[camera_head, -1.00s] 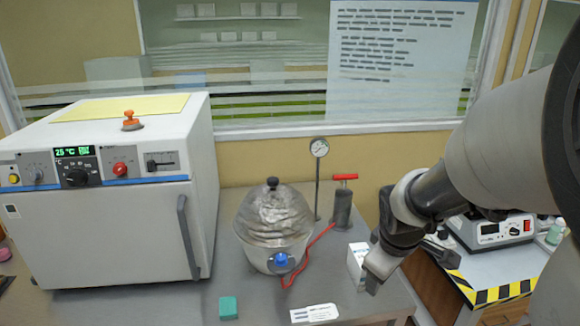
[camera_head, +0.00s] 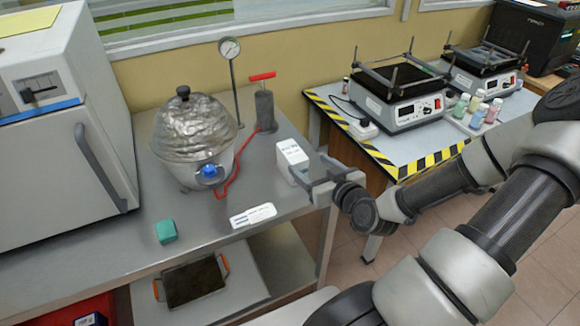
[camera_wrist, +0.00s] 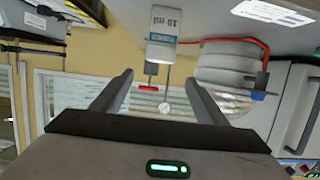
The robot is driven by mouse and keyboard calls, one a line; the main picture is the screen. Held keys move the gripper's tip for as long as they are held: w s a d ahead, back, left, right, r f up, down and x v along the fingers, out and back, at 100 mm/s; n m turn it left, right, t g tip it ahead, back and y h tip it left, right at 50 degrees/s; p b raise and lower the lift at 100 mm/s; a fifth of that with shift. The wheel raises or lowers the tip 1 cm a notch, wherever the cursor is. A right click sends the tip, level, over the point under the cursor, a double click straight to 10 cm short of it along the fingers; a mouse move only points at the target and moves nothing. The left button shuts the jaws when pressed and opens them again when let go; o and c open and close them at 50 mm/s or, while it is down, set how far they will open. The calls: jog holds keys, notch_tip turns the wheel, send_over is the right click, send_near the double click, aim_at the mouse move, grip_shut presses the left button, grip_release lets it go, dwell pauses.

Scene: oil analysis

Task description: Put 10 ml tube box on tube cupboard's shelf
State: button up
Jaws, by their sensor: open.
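The 10 ml tube box (camera_head: 291,160) is a small white carton standing upright on the grey metal bench (camera_head: 110,240), near its right end. In the wrist view the box (camera_wrist: 162,35) appears upside down with its printed label facing me. My gripper (camera_head: 312,172) is open and empty, at the right side of the box. In the wrist view the fingers of my gripper (camera_wrist: 160,82) are spread, with the box beyond their tips. I cannot identify the tube cupboard or its shelf in these views.
A foil-covered heating vessel (camera_head: 195,140) with a red hose, a gauge (camera_head: 230,50) and a red-handled cylinder (camera_head: 264,108) stand left of the box. A label card (camera_head: 253,215) and green block (camera_head: 165,231) lie in front. A striped-edge table (camera_head: 420,150) carries shakers and bottles.

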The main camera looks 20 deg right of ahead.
aim_at(293, 154)
jog(key=b+x, duration=0.4)
jog(key=x, duration=0.1)
jog(key=b+x, duration=0.3)
jog(key=x, duration=0.3)
jog(key=shift+a+f+b, duration=0.1)
jog(key=shift+f+b, duration=0.15)
jog(key=shift+b, duration=0.1)
jog(key=shift+d+b+x, duration=0.15)
jog(key=shift+b+x, duration=0.15)
jog(key=shift+x, duration=1.1)
jog(key=shift+d+b+x, duration=0.2)
jog(key=shift+b+x, duration=0.05)
jog(key=shift+x, duration=1.15)
jog(key=c, duration=1.2)
jog(key=shift+r, duration=0.1)
jog(key=shift+c, duration=0.9)
